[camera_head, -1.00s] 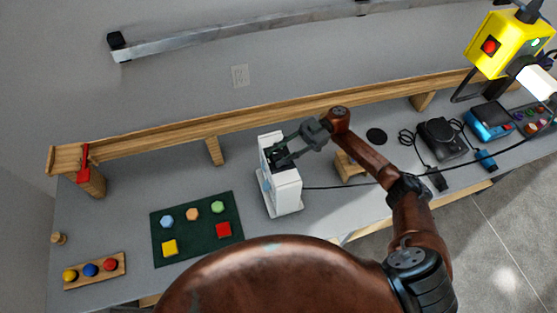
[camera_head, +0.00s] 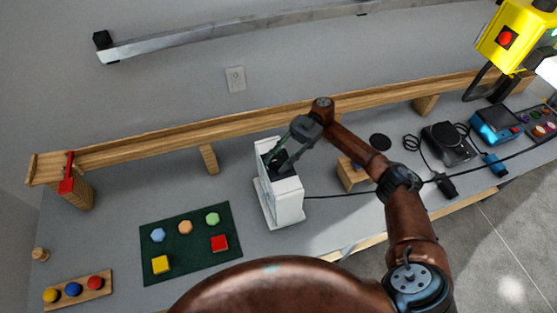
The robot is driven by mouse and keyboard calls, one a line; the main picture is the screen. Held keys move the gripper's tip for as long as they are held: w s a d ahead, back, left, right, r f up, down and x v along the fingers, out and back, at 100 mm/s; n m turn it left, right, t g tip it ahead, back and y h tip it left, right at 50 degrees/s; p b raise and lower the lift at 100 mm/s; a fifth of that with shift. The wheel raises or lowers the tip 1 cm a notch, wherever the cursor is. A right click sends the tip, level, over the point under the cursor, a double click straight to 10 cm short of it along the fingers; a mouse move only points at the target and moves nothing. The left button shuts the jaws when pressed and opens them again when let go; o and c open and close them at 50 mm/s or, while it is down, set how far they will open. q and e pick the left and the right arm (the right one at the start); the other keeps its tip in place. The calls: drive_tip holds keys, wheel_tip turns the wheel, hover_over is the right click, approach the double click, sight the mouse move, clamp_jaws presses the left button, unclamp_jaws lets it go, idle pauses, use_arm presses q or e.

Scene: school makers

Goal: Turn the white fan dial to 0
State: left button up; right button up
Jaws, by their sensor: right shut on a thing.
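The white fan (camera_head: 289,202) is a box-shaped unit standing on the grey workbench near the middle of the view. Its top has a dark panel, and a black cord runs from it to the right. My right gripper (camera_head: 278,158) reaches down from the right onto the dark top, with its fingers shut on what seems to be the dial. The dial and its markings are hidden by the fingers or too small to read. My left gripper is not in view.
A green mat (camera_head: 190,243) with coloured blocks lies left of the fan. A wooden block (camera_head: 352,174) stands right of it, below my right arm. A wooden rail (camera_head: 140,152) runs along the back. Black devices (camera_head: 447,145) and cables lie farther right.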

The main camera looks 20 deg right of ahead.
sight(279, 160)
drive_tip(key=o, duration=1.1)
drive_tip(key=shift+s, duration=0.1)
drive_tip(key=shift+o, duration=0.4)
wheel_tip(279, 160, up, 10)
drive_tip(key=shift+r, duration=0.1)
